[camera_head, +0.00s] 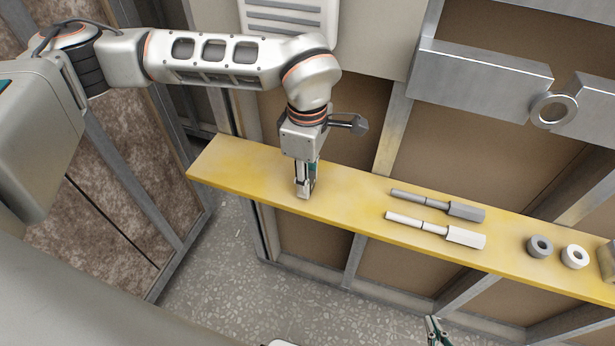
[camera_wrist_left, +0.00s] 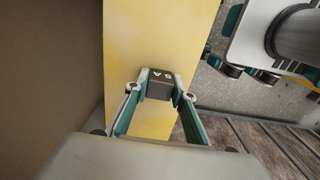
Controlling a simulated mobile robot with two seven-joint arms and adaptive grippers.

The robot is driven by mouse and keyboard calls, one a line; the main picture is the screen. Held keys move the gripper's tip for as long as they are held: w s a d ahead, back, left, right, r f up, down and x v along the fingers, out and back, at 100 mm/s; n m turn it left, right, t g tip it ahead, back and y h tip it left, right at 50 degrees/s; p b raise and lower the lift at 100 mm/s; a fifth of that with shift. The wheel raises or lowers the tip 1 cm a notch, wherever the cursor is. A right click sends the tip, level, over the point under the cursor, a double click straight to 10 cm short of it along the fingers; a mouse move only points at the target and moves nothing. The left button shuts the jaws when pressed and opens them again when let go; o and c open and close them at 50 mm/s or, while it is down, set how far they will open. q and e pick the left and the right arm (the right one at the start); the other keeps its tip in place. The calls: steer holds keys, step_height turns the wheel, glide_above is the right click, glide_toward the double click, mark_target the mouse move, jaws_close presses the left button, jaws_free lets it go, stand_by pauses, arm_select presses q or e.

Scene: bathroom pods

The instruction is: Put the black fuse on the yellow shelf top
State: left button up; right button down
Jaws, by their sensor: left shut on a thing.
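The yellow shelf top (camera_head: 350,187) runs across the middle of the head view, and its surface (camera_wrist_left: 140,50) fills the centre of the left wrist view. My left gripper (camera_head: 305,190) is over the left part of the shelf, pointing down. In the left wrist view my left gripper (camera_wrist_left: 160,88) is shut on the black fuse (camera_wrist_left: 159,90), a small dark block with white marking. The fuse is at or just above the shelf; I cannot tell if it touches. My right gripper (camera_head: 433,325) shows only in part at the bottom edge of the head view; its opening is unclear.
Grey and white chisel-like tools (camera_head: 465,212) (camera_head: 462,236) lie on the shelf to the right. Further right are a grey ring (camera_head: 540,246) and a white ring (camera_head: 574,256). A metal panel wall stands behind. The shelf around my left gripper is clear.

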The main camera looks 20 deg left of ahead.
arm_select(q)
steer(key=o, duration=0.9)
steer(key=shift+f, duration=0.1)
arm_select(e)
steer(key=shift+s+a+f, duration=0.15)
steer(key=shift+s+f, duration=0.05)
steer(key=shift+s, duration=0.3)
arm_select(q)
step_height(320, 180, up, 12)
steer(key=p, duration=0.1)
steer(key=shift+r, duration=0.2)
arm_select(e)
steer(key=shift+w+a+r, duration=0.1)
steer(key=shift+w+r, duration=0.2)
steer(key=shift+r, duration=0.25)
steer(key=shift+s+f, duration=0.2)
steer(key=shift+s, duration=0.15)
arm_select(q)
steer(key=shift+s, duration=0.15)
